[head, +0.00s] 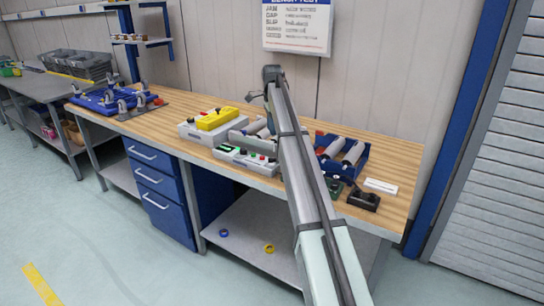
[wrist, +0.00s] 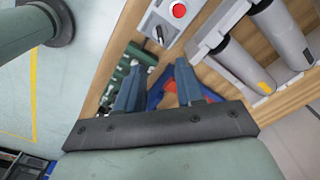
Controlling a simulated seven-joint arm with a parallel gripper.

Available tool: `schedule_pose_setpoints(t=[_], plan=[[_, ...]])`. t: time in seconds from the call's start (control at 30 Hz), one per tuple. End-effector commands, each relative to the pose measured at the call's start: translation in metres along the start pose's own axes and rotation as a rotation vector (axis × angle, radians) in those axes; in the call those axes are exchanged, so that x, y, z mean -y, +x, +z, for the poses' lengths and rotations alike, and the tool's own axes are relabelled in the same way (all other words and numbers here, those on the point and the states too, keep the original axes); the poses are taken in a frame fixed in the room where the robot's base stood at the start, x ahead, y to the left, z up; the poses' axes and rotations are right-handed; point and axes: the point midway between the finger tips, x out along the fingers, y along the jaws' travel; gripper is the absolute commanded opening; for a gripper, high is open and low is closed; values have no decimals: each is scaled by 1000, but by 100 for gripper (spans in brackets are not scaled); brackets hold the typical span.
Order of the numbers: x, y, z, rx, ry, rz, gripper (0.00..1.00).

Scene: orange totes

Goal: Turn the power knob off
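A light grey control panel (wrist: 194,22) shows at the top of the wrist view. It carries a round red button (wrist: 178,10) and, below left of it, a small black knob (wrist: 158,36). The knob's setting is too small to read. My gripper (wrist: 160,66) has its two fingers apart with nothing between them. Its fingertips are just below the knob in the picture and appear apart from it. In the head view a grey control box (head: 238,159) with small buttons sits at the bench's front edge, left of my arm. My gripper is hidden there.
The wooden bench (head: 160,124) holds a yellow-topped box (head: 214,119) behind the control box. A blue bin (head: 351,169) with grey cylinders stands right of my arm. A black device (head: 363,200) lies near the front right. Bare wood shows at the bench's left middle.

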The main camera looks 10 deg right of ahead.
Motion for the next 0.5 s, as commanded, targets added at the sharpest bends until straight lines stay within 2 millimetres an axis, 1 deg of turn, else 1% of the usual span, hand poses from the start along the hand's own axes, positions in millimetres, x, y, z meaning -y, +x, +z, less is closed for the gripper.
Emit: schedule_pose_setpoints(t=[0.17,0.5], plan=[[-2,27,1,1,-2,1,37],[-1,86,1,2,-3,0,37]])
